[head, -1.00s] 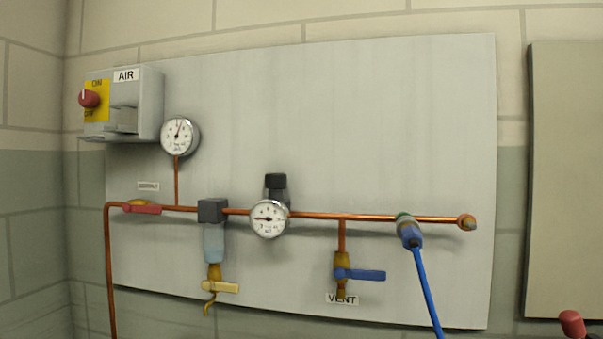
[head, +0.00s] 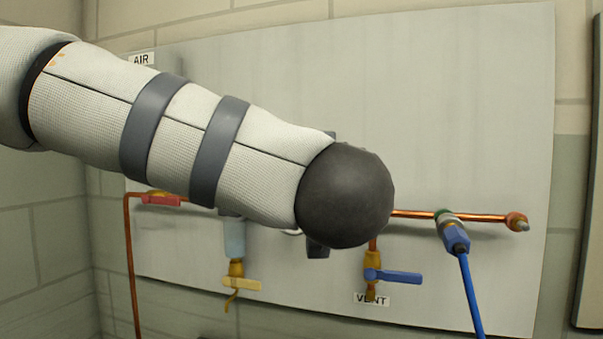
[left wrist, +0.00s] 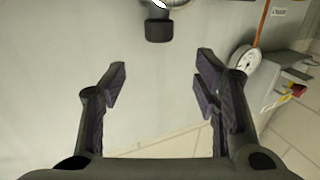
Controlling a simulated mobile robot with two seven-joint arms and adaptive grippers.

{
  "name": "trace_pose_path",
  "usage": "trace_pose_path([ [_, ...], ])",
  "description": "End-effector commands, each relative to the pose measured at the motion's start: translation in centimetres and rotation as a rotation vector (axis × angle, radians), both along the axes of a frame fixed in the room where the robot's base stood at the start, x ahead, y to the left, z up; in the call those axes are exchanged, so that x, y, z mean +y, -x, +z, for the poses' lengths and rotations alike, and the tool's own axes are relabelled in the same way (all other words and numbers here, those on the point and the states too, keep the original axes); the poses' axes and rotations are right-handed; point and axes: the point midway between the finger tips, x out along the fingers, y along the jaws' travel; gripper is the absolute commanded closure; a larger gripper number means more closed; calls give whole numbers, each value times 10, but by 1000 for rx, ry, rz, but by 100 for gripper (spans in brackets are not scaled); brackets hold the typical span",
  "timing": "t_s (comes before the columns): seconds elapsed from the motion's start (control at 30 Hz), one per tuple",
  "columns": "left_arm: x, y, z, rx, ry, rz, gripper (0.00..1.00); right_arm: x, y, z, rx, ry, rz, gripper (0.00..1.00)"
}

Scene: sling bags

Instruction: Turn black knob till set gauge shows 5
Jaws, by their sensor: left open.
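The black knob (left wrist: 159,30) shows near the top of the left wrist view, with the set gauge (left wrist: 160,3) just beyond it, mostly cut off, so its reading is hidden. My left gripper (left wrist: 161,68) is open and empty. The knob appears beyond the fingertips, roughly centred between them, and is not gripped. In the head view my left arm covers the knob and almost all of the set gauge; only a sliver of pale rim (head: 292,232) shows. My right gripper is in neither view.
The supply gauge (left wrist: 245,60) and the air switch box (left wrist: 282,78) lie to the right in the left wrist view. In the head view, a copper pipe (head: 480,217), a blue vent valve (head: 400,277), a blue hose (head: 470,295) and a yellow-handled drain valve (head: 240,284) are below or beside my arm.

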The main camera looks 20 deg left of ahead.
Motion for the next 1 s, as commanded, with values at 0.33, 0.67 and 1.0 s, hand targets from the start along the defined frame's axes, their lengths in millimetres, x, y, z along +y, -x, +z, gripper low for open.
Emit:
trace_pose_path([
  [0.33,30,-80,-4,5,1,2,44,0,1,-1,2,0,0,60],
  [0.67,39,-106,-3,3,-2,-2,44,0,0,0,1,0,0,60],
  [1.0,39,-106,-3,3,-1,-2,87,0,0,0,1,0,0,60],
])
